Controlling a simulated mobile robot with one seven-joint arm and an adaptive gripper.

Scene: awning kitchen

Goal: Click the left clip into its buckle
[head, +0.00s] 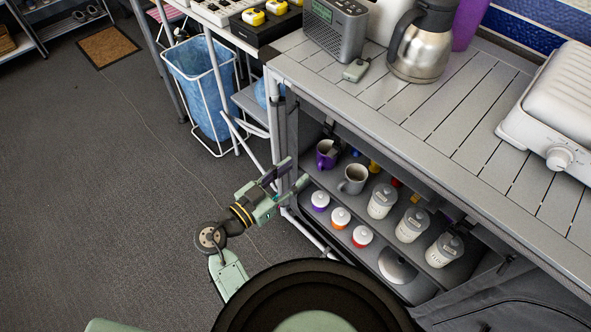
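My gripper (289,178) is in front of the left front edge of the open cabinet (304,118), beside its left upright. Its two fingers look spread apart, and I see nothing held between them. I cannot make out the left clip or its buckle; they are too small or hidden at this left edge, partly behind my gripper. Dark fabric (520,305) hangs at the cabinet's lower right.
Mugs, lidded jars and canisters (382,200) stand on the cabinet's shelves. The slatted counter above holds a radio (335,28), a steel jug (425,45) and a white grill (562,100). A blue bin (200,85) stands behind.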

